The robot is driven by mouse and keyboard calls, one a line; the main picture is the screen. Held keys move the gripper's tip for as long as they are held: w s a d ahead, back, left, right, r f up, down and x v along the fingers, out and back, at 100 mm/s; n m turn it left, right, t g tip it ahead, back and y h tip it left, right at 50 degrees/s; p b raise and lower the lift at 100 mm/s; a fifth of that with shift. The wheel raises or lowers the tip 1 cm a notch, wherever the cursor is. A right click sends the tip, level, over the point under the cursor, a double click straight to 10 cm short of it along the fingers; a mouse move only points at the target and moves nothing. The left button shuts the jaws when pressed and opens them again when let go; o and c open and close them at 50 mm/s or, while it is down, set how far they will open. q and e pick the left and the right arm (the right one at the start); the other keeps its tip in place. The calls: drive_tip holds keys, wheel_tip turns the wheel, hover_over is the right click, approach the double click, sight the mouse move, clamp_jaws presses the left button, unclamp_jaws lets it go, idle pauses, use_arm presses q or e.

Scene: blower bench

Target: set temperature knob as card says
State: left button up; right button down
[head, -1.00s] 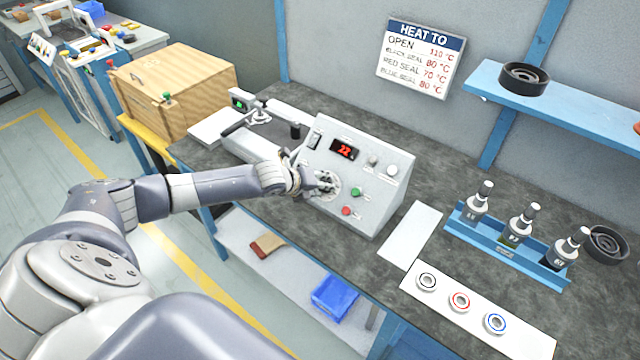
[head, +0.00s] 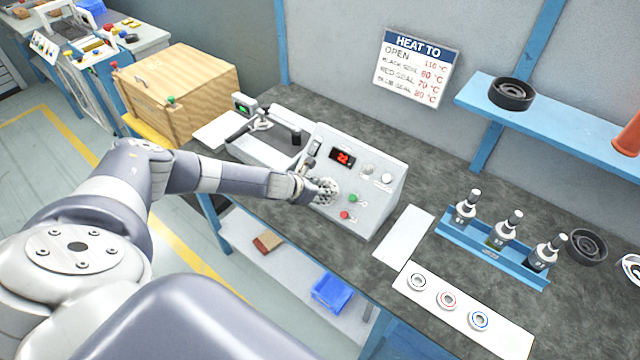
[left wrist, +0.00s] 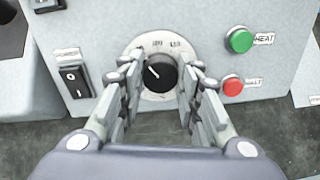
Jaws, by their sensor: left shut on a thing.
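The black temperature knob (left wrist: 160,73) sits on a pale round dial on the front of the grey control box (head: 378,208). Its white pointer line points up and left in the left wrist view. My left gripper (left wrist: 157,84) is shut on the knob, one finger on each side; it also shows in the head view (head: 322,190). The dial's numbers are too blurred to read surely. The card (head: 416,67) on the wall is headed HEAT TO and lists OPEN 110 °C and RED SEAL 70 °C; the black and blue seal lines are hard to read. My right gripper is out of view.
The box's red display (head: 342,157) seems to read 22. The green HEAT button (left wrist: 239,40), red button (left wrist: 233,85) and power switch (left wrist: 74,82) are close to the fingers. Seal rings lie on a white strip (head: 504,331); bottles stand in a blue rack (head: 478,246).

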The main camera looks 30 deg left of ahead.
use_arm(q)
drive_tip(key=m+p, duration=0.1)
drive_tip(key=m, duration=0.2)
drive_tip(key=shift+r+p, duration=0.2)
drive_tip(key=shift+p, duration=0.2)
drive_tip(key=shift+m+p, duration=0.3)
drive_tip(key=shift+m, duration=0.6)
drive_tip(key=m, duration=0.4)
drive_tip(key=shift+w+d+f, duration=0.1)
drive_tip(key=shift+m+y, duration=0.3)
drive_tip(key=shift+m, duration=2.1)
drive_tip(key=o, duration=1)
drive_tip(key=shift+f, duration=0.1)
drive_tip(key=shift+o, duration=0.2)
